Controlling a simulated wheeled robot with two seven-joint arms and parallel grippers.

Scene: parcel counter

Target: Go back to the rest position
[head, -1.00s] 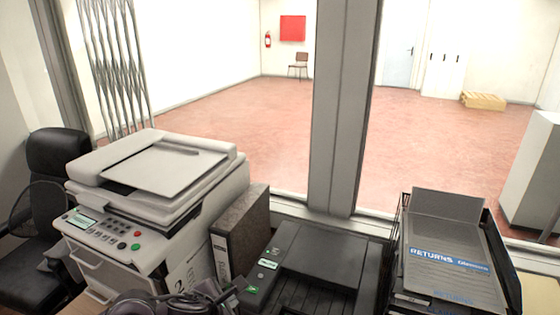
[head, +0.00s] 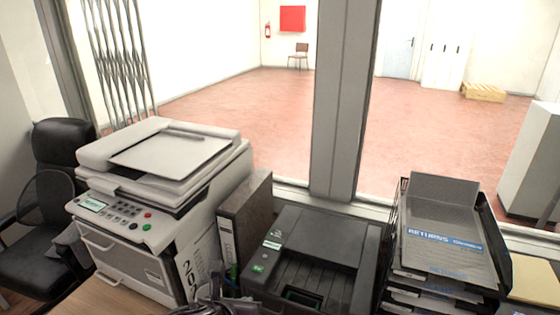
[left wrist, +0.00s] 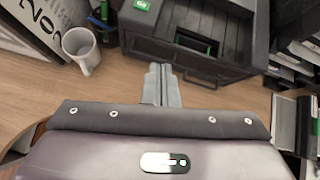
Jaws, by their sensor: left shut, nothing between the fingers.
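My left gripper (left wrist: 162,86) shows in the left wrist view with its grey fingers together and nothing between them. It points toward the black printer (left wrist: 190,40), over the wooden desk (left wrist: 110,85). In the head view only a dark part of my left arm or gripper shows at the bottom edge, in front of the black printer (head: 315,250); its fingers cannot be made out there. My right gripper is in neither view.
A white mug (left wrist: 80,48) stands left of the printer. A large white copier (head: 165,205), a dark binder (head: 245,215) and a document tray stack (head: 440,235) line the counter below the window. An office chair (head: 60,150) is at the left.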

